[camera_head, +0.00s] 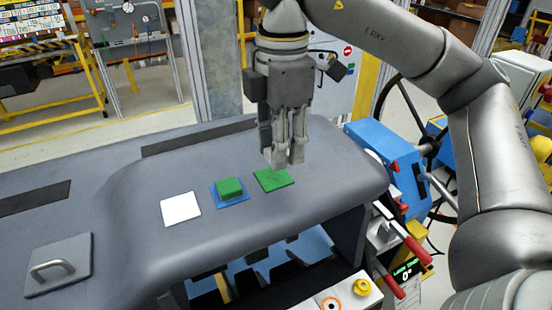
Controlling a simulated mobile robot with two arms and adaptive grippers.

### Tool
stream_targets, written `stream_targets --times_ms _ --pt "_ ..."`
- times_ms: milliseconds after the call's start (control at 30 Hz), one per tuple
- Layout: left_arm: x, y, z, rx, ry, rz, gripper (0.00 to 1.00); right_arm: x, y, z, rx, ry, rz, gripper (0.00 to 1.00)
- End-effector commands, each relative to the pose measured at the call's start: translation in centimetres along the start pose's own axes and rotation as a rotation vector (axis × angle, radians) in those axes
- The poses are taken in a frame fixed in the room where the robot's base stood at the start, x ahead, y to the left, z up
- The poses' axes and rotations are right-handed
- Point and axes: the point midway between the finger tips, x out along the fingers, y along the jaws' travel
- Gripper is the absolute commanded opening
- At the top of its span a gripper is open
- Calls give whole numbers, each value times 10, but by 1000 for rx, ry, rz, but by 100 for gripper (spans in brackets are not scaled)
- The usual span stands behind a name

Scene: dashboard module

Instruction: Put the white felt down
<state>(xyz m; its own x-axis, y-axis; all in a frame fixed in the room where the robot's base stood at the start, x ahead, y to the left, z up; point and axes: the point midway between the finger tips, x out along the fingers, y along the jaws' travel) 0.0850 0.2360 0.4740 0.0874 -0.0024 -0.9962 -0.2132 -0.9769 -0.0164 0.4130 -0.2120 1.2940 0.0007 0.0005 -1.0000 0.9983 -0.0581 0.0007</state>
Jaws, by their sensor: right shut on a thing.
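My right gripper (284,155) points straight down over the dashboard top, above the back part of a flat green square (272,181). It is shut on a small pale piece, which I take for the white felt (274,158); the fingers hide much of it. I cannot tell whether the piece touches the green square. A green block (229,187) sits on a flat blue square (217,198) to the left. A flat white square (180,208) lies further left with nothing on it. My left gripper is not in view.
The grey dashboard (110,215) has a metal-handled plate (58,264) at the front left. A blue unit (388,148) with red-handled levers and a steering wheel (412,110) stand at the right. The dashboard's left top is mostly clear.

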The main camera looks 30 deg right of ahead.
Motion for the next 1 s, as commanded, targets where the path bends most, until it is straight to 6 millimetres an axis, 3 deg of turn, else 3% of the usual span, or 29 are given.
stream_targets --times_ms 167,400,800,833,1000 --pt "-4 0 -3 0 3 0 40 8 7 -3 1 0 -2 22" --pt "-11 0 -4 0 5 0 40 40 10 -3 2 0 -1 22" --pt "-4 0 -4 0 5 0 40 48 10 -4 1 1 1 22" --pt "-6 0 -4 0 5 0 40 47 10 -4 1 1 1 34" --pt "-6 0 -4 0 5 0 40 46 10 -4 1 1 1 53"
